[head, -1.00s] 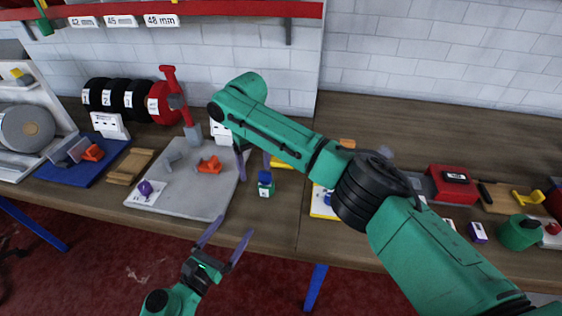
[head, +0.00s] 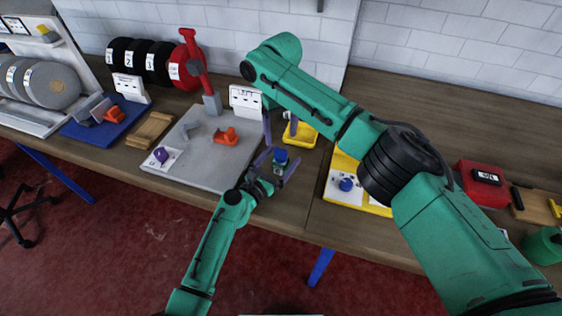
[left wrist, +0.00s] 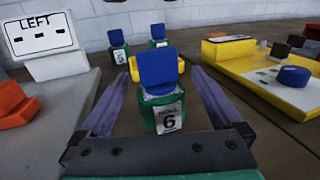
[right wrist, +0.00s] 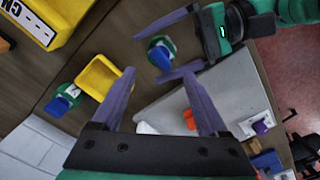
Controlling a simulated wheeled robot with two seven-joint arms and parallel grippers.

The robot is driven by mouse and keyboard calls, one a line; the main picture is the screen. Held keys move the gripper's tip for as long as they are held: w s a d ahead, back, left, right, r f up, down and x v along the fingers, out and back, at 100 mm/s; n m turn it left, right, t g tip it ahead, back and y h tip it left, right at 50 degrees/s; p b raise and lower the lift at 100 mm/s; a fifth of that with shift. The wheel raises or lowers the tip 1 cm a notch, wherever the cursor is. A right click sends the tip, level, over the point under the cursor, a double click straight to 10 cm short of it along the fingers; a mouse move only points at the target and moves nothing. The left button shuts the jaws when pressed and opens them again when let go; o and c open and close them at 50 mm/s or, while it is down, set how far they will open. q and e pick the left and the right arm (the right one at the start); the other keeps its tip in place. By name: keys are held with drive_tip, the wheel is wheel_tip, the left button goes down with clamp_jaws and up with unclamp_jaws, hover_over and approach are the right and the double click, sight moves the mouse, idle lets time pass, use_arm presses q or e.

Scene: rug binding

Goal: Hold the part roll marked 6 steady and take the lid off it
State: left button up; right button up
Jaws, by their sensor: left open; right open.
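The part roll marked 6 (left wrist: 163,112) is a green holder with a white label, upright on the bench, with a blue lid (left wrist: 157,68) on top. The blue lid also shows in the head view (head: 280,156). My left gripper (head: 277,164) is open, low over the bench, with its fingers on either side of the roll; I see no contact. In the right wrist view the left fingers flank the roll (right wrist: 160,50). My right gripper (right wrist: 160,76) is open and empty, pointing down, above and behind the roll in the head view.
A yellow bin (head: 297,137) stands just behind the roll. Two similar blue-lidded rolls (left wrist: 117,42) (left wrist: 158,36) stand farther back. A grey plate (head: 195,172) with orange clamp (head: 227,137) lies left, a white LEFT sign (left wrist: 43,40) behind it. A yellow tray (left wrist: 240,68) is right.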

sight(281, 150)
use_arm(q)
drive_tip(key=shift+r, duration=0.1)
use_arm(e)
drive_tip(key=shift+s+a+r, duration=0.1)
drive_tip(key=shift+s+a, duration=0.05)
use_arm(q)
drive_tip(key=shift+w+d, duration=0.1)
drive_tip(key=c, duration=1)
clamp_jaws()
use_arm(e)
drive_tip(key=c, duration=0.3)
drive_tip(key=shift+d+n+y, duration=0.4)
drive_tip(key=shift+n+y, duration=0.2)
drive_tip(key=shift+n, duration=0.4)
drive_tip(key=shift+c, duration=0.2)
use_arm(q)
drive_tip(key=shift+d, duration=0.1)
use_arm(e)
drive_tip(key=s+d+r+n+t+y, duration=0.1)
drive_tip(key=d+r+n+y, duration=0.25)
drive_tip(key=n, duration=0.35)
drive_tip(key=shift+h, duration=0.25)
drive_tip(key=x, duration=1.1)
drive_tip(key=shift+w+a+f, duration=0.15)
drive_tip(key=shift+f, duration=0.15)
clamp_jaws()
drive_tip(key=shift+r, duration=0.15)
drive_tip(key=shift+r, duration=1)
